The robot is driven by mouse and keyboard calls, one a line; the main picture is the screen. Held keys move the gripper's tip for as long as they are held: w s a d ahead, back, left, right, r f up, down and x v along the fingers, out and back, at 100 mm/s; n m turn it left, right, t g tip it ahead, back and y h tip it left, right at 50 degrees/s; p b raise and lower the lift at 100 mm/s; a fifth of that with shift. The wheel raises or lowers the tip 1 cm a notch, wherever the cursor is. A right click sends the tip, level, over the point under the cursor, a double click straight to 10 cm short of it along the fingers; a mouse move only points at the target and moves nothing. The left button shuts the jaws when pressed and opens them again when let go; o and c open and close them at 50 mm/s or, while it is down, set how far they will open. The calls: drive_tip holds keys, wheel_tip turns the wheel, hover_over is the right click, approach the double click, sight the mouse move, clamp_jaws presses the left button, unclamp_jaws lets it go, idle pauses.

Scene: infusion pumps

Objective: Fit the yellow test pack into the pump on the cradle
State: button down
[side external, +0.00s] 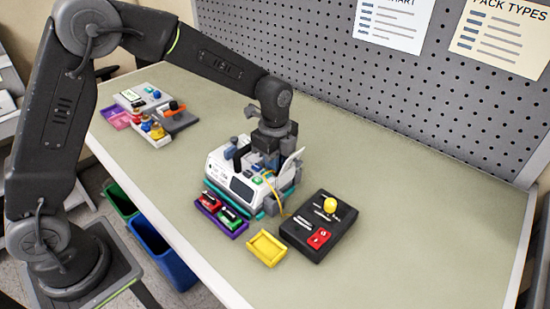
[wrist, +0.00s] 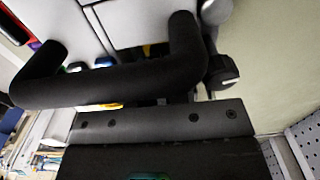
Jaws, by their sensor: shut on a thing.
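The white pump (side external: 232,178) with a dark screen sits on a teal-edged cradle (side external: 246,211) in the side view. A pale flap (side external: 291,162) stands up at its right end. My gripper (side external: 268,170) is low over the pump's right part, pointing down and shut. What it grips is mostly hidden; a little yellow there and a yellow lead (side external: 274,194) hanging down suggest the yellow test pack. I cannot tell whether the pack is seated. In the wrist view a black handle (wrist: 110,85) crosses close up, with a yellow sliver (wrist: 100,106) beneath it.
An empty-looking yellow tray (side external: 267,248) lies in front of the pump. A black box (side external: 318,238) with a yellow knob and red part stands right. A purple tray (side external: 216,220) holds red and green packs. More equipment (side external: 152,115) stands back left. The table's right side is clear.

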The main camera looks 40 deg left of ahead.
drive_tip(key=c, duration=1.5)
unclamp_jaws()
drive_tip(key=shift+r, duration=1.05)
drive_tip(key=shift+o, duration=0.4)
drive_tip(key=o, duration=0.5)
drive_tip(key=shift+r, duration=1.2)
